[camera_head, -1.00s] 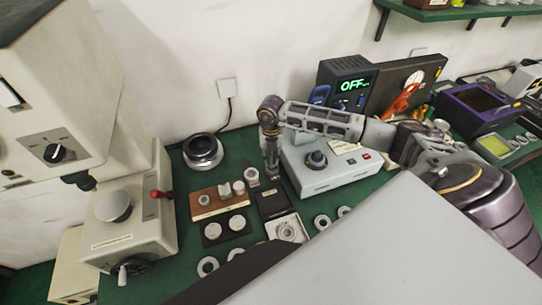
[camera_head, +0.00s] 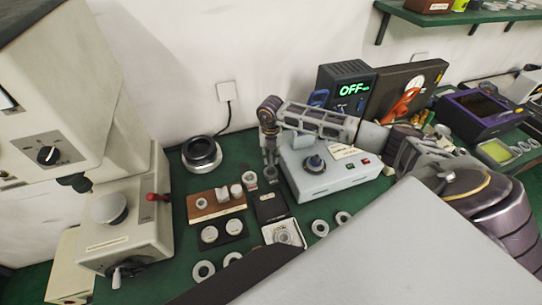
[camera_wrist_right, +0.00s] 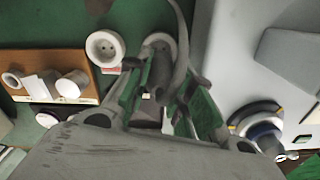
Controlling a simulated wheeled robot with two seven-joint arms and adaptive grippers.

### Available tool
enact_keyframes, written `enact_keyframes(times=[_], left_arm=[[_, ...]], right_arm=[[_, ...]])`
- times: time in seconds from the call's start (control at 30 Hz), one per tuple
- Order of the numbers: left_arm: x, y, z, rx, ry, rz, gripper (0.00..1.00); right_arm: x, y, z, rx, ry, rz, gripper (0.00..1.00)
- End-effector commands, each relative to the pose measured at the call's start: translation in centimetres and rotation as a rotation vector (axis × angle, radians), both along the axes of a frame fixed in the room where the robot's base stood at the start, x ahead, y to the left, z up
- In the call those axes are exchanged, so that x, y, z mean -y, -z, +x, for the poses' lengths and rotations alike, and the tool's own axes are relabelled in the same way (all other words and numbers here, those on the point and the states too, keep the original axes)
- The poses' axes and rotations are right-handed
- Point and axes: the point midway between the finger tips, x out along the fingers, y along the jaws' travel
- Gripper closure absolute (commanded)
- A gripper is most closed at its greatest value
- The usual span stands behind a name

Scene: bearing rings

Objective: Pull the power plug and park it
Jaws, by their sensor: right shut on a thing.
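My right gripper (camera_head: 270,175) points down left of the grey control box. In the right wrist view its green-padded fingers (camera_wrist_right: 160,80) are shut on a dark grey plug (camera_wrist_right: 159,70) with a grey cable (camera_wrist_right: 181,28) curving up from it. Under and behind the plug is a white round socket (camera_wrist_right: 168,42), partly hidden. A second white round socket with two small holes (camera_wrist_right: 105,47) lies left of it, empty; it also shows in the head view (camera_head: 249,178). I cannot tell whether the plug's pins are inside the partly hidden socket. My left gripper is not in view.
The grey box (camera_head: 335,175) with a blue knob stands close right of the gripper. A large machine (camera_head: 125,215) stands left.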

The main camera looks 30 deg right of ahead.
Motion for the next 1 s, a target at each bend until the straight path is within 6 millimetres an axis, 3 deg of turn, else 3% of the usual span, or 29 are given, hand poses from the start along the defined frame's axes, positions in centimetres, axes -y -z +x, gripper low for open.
enact_keyframes(times=[0.37,1.0], left_arm=[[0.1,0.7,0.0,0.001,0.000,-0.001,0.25],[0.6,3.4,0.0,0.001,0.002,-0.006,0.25]], right_arm=[[0.0,1.0,0.0,0.000,0.001,0.001,1.00],[0.0,5.3,0.0,0.000,0.000,0.000,1.00]])
